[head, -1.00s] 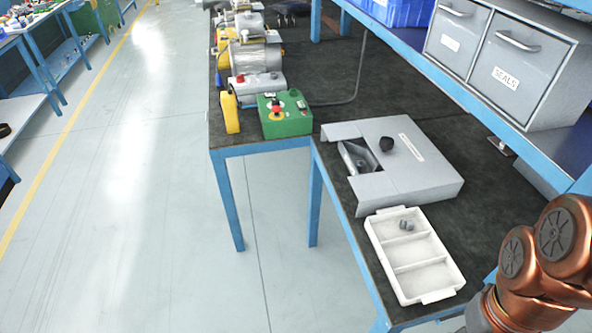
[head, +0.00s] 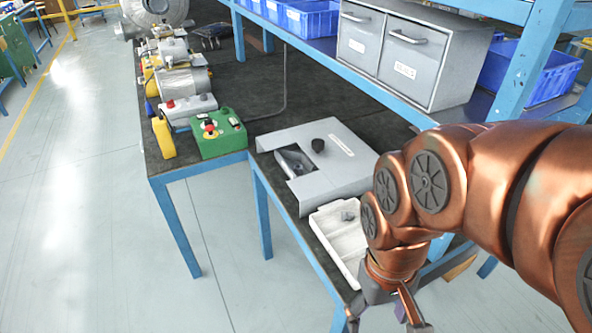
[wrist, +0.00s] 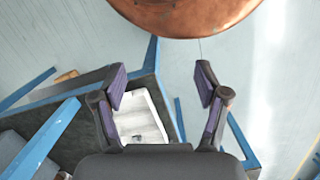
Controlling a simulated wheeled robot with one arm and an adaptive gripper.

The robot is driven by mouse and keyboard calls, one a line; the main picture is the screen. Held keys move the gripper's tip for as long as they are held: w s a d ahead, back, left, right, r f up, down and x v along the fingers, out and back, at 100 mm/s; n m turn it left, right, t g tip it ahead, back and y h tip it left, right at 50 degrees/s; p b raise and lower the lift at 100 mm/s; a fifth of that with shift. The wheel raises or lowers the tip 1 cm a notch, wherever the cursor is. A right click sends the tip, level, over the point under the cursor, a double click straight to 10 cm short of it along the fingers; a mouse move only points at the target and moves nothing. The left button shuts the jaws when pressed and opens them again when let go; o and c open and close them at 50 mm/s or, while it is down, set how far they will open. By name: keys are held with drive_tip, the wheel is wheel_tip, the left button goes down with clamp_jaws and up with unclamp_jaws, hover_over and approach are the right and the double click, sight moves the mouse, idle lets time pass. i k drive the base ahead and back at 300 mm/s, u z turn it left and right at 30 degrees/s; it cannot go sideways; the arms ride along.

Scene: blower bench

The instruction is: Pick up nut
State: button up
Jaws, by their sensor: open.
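A small grey piece, which looks like the nut (head: 348,215), lies in the far compartment of the white tray (head: 325,222) at the bench's front edge. It is too small to make out its shape. The tray also shows between my fingers in the wrist view (wrist: 140,112), with a small dark spot in it (wrist: 137,137). My gripper (head: 388,315) is open and empty, pointing down, in front of and to the right of the tray's near end. It also shows in the wrist view (wrist: 160,82). My arm hides the tray's right part.
A green control box (head: 218,135) and a yellow block (head: 163,138) stand further left. A shelf with grey drawers (head: 410,50) and blue bins (head: 525,70) overhangs the bench's right side.

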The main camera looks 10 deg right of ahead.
sight(298, 168)
drive_tip(key=u, duration=0.5)
drive_tip(key=k, duration=0.65)
drive_tip(key=u, duration=0.85)
drive_tip(key=i, duration=1.4)
drive_tip(key=z, duration=0.65)
